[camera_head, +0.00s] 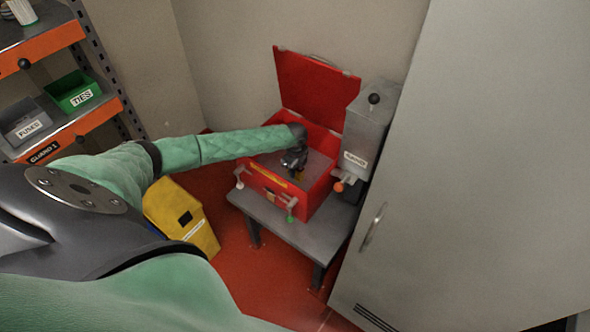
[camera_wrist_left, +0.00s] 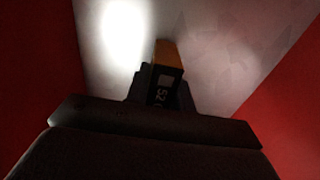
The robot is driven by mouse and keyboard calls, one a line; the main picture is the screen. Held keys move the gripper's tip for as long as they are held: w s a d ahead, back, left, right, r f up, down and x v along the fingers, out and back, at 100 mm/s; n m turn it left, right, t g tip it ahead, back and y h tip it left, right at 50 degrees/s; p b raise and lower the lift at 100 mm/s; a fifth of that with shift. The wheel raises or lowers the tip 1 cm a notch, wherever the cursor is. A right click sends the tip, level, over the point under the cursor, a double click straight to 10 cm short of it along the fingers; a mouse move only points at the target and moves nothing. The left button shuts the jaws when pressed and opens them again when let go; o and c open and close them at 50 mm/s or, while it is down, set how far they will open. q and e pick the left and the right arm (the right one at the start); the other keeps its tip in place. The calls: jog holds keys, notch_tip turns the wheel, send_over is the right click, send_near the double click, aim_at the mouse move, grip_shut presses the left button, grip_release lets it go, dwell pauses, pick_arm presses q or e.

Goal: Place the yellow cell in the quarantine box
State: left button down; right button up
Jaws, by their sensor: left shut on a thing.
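The red quarantine box (camera_head: 270,188) stands on a low grey table with its lid (camera_head: 315,88) raised. My left gripper (camera_head: 297,170) reaches down inside the box's open top. It is shut on the yellow cell (camera_head: 300,175), which shows as a small yellow patch below the jaws. I cannot tell whether the cell touches that floor. My right gripper does not show.
A grey dispenser (camera_head: 365,130) labelled SAND stands against the box's right side. The grey table (camera_head: 318,235) has bare room at its front. A tall grey cabinet (camera_head: 470,180) fills the right. A yellow case (camera_head: 180,215) stands on the red floor at left, near shelves (camera_head: 85,118) with bins.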

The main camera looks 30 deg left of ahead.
pick_arm(q)
jog(key=shift+f, duration=0.1)
jog(key=c, duration=1.2)
grip_release()
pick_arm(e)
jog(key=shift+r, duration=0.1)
pick_arm(q)
jog(key=shift+r, duration=0.35)
notch_tip(320, 180, up, 12)
jog(key=b, duration=0.3)
jog(key=shift+f, duration=0.25)
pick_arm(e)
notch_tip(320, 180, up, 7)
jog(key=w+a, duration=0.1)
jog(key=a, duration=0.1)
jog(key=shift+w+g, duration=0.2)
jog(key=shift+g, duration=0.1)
pick_arm(q)
jog(key=shift+r, duration=0.1)
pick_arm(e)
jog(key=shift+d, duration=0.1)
